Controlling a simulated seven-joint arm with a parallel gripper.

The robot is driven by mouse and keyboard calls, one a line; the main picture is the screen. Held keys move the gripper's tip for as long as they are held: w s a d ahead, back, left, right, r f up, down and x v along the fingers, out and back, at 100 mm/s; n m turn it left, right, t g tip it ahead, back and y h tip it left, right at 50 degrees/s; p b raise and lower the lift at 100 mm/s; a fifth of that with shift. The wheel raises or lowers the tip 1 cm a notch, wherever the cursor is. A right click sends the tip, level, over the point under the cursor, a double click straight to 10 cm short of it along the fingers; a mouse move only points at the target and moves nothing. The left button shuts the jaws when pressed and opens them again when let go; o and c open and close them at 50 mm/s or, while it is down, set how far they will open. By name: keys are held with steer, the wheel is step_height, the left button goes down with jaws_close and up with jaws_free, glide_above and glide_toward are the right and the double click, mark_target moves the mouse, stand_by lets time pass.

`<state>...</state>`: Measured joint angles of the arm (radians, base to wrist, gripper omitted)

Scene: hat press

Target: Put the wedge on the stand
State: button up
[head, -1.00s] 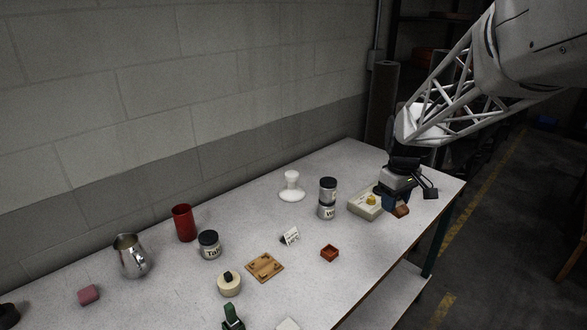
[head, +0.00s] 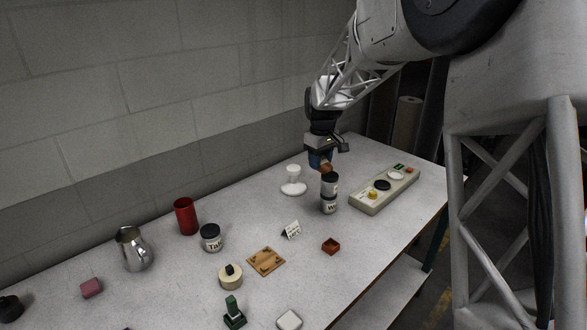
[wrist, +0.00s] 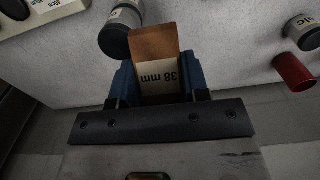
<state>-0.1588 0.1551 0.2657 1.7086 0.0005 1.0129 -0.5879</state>
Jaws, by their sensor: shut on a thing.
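The wedge is an orange-brown block (head: 327,168) with a pale "38 mm" label, clear in the wrist view (wrist: 152,42). My gripper (head: 320,162) is shut on it, its blue fingers on either side in the wrist view (wrist: 158,80). It is held above the table, by the top of two stacked dark-lidded jars (head: 329,188); in the head view it overlaps the upper lid, and I cannot tell the gap. A white pedestal with a round base (head: 293,189), which looks like the stand, is just left of and below my gripper. Its top looks empty.
A beige panel (head: 368,207) with knobs lies right of the jars. A red cup (head: 186,216), a steel pitcher (head: 133,250) and another jar (head: 211,238) stand to the left. A small card (head: 291,230), wooden board (head: 266,261) and red-brown tray (head: 331,246) are in front.

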steer(key=w+a+f, duration=0.3)
steer(key=a+f, duration=0.2)
steer(key=shift+a+f, duration=0.3)
steer(key=shift+a, duration=0.1)
steer(key=shift+w, duration=0.1)
glide_above(292, 167)
steer(key=shift+w+f, duration=0.2)
steer(key=shift+f, duration=0.55)
stand_by(0.5)
steer(key=shift+f, duration=1.75)
steer(key=shift+f, duration=0.1)
